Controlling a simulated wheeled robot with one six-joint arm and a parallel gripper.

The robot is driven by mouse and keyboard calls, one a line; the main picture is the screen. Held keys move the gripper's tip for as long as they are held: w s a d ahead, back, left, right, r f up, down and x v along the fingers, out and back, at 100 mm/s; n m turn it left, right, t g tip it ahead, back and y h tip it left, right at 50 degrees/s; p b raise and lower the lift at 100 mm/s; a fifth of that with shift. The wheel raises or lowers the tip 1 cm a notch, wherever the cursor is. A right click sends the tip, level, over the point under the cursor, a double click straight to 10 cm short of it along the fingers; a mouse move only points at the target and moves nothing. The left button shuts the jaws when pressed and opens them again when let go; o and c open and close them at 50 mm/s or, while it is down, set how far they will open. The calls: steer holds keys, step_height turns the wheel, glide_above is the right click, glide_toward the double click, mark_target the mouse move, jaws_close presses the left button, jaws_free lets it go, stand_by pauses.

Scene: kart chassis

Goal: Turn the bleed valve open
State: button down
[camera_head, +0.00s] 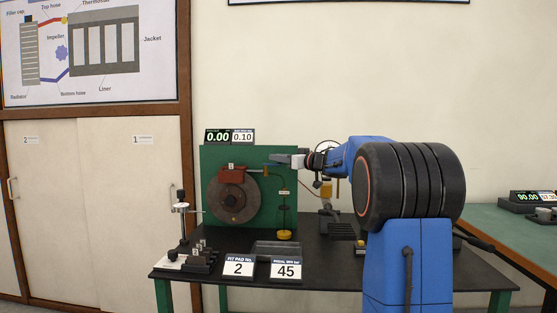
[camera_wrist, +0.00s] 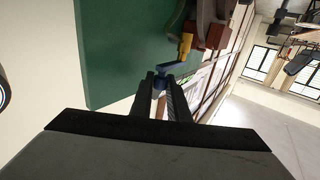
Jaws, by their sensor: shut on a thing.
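In the wrist view, the bleed valve's blue lever (camera_wrist: 170,69) sits between the fingertips of my gripper (camera_wrist: 161,83), which is shut on it. The lever joins a yellow fitting (camera_wrist: 185,45) beside a dark red block. In the head view, my gripper (camera_head: 273,159) reaches left to the upper right of the brake disc (camera_head: 233,203) and red caliper (camera_head: 233,169). The valve is too small there to make out its lever's angle.
A green board (camera_head: 212,155) stands behind the disc, with a display reading 0.00 and 0.10 (camera_head: 229,136) on top.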

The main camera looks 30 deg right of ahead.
steer(key=shift+w+n+y, duration=0.1)
steer(key=shift+n+y, duration=0.3)
steer(key=shift+y, duration=0.2)
steer(key=c, duration=1.7)
jaws_free()
steer(key=shift+d, duration=0.1)
steer(key=v, duration=1.7)
steer(key=shift+d+r, duration=0.15)
steer(key=shift+r, duration=0.15)
steer(key=shift+r, duration=0.1)
